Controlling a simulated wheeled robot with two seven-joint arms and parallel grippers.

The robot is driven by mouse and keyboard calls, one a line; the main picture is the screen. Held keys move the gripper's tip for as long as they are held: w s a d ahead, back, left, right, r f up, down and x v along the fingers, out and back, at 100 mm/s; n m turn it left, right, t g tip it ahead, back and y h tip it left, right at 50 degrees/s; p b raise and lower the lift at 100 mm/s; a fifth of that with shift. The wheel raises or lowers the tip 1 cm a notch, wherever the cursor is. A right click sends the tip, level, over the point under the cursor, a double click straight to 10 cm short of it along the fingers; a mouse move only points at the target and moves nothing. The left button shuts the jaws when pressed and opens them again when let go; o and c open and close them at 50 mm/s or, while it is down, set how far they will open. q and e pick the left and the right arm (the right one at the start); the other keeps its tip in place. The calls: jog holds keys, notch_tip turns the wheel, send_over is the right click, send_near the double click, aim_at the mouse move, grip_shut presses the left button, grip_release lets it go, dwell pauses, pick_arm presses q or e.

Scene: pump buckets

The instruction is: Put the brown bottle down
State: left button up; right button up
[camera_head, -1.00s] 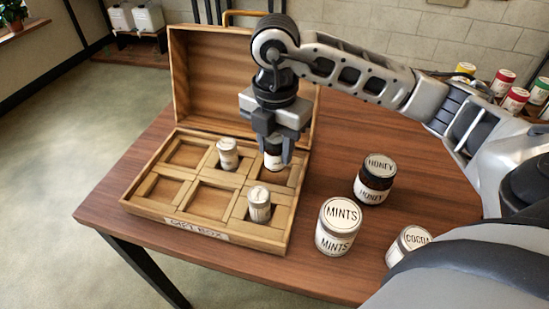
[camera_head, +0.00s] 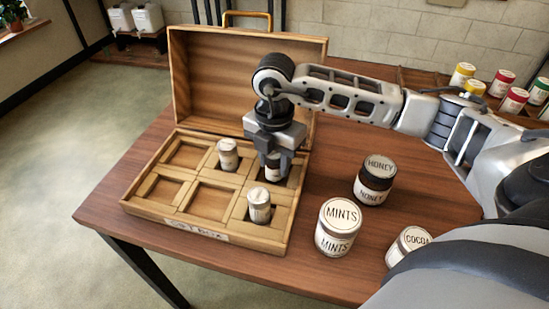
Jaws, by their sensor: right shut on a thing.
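The brown bottle (camera_head: 273,173) is a small dark bottle with a pale label, mostly hidden by my gripper. My right gripper (camera_head: 272,171) points down and is shut on it, over the back right compartment of the wooden gift box (camera_head: 202,234). The bottle is low, in or just above that compartment; I cannot tell whether it touches the floor of it. One pale-capped bottle (camera_head: 228,155) stands in the back middle compartment, and another (camera_head: 259,206) stands in the front right compartment. My left gripper is not in view.
The box's open lid (camera_head: 222,75) rises behind the compartments. Jars of honey (camera_head: 374,180), mints (camera_head: 338,227) and cocoa (camera_head: 408,243) stand on the table right of the box. Several coloured-lid jars (camera_head: 502,82) sit on a rack at the back right.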

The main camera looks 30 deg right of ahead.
aim_at(275, 154)
jog(key=o, duration=1)
notch_tip(275, 154, up, 12)
jog(key=shift+r, duration=0.15)
jog(key=shift+s, duration=0.1)
